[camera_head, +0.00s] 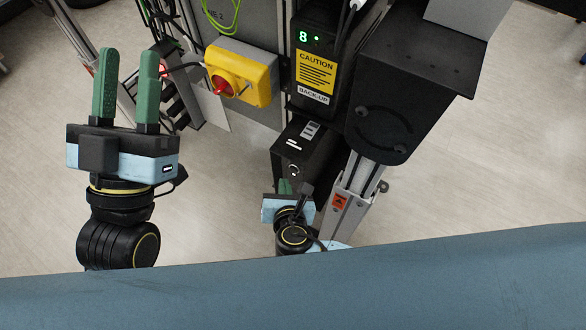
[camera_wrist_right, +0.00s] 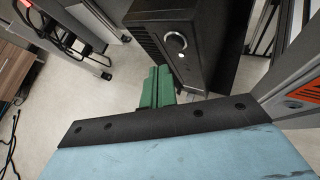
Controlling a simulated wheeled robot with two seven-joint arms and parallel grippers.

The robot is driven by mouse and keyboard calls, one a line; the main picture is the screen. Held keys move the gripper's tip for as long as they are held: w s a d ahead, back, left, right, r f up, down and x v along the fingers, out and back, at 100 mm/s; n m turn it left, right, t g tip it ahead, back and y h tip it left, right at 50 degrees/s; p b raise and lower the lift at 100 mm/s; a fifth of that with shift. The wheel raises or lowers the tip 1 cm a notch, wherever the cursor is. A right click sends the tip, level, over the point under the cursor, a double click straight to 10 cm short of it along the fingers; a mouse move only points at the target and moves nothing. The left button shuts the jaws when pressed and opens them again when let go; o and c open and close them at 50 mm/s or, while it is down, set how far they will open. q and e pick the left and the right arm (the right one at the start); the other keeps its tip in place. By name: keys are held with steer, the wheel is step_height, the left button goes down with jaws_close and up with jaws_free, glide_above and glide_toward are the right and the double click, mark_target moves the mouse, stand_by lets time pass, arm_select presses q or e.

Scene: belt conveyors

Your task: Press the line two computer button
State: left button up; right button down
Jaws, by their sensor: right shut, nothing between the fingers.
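A black computer box (camera_head: 305,148) is mounted low beside the grey panel in the head view. A round silver-ringed button (camera_head: 294,171) is on its front face. The button (camera_wrist_right: 175,43) shows clearly in the right wrist view, on the computer's dark front (camera_wrist_right: 190,60). My right gripper (camera_head: 285,187) is just below the computer in the head view. Its green fingers (camera_wrist_right: 158,86) are together and empty, near the lower part of the computer; I cannot tell whether they touch it. My left gripper (camera_head: 128,75) is raised at the left, fingers apart and empty.
A yellow box with a red knob (camera_head: 240,75) and a black backup unit with a caution label (camera_head: 318,70) are above the computer. A black bracket (camera_head: 385,125) on a silver post (camera_head: 355,195) stands close at the right. Floor is open at far right.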

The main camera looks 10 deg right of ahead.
arm_select(q)
steer(key=shift+w+f+g, duration=0.2)
steer(key=shift+g, duration=0.1)
arm_select(e)
steer(key=shift+w+d, duration=0.4)
steer(key=shift+w, duration=0.15)
stand_by(1.4)
arm_select(q)
steer(key=shift+r+p, duration=0.35)
steer(key=shift+p, duration=0.1)
arm_select(e)
steer(key=shift+w+d, duration=0.25)
steer(key=shift+w, duration=0.1)
arm_select(q)
steer(key=shift+r, duration=0.15)
arm_select(e)
steer(key=shift+w+d, duration=0.25)
steer(key=shift+w, duration=0.05)
stand_by(0.4)
arm_select(q)
steer(key=shift+r+p, duration=0.3)
steer(key=shift+p, duration=0.15)
arm_select(e)
steer(key=shift+s+a, duration=0.5)
steer(key=shift+s, duration=0.15)
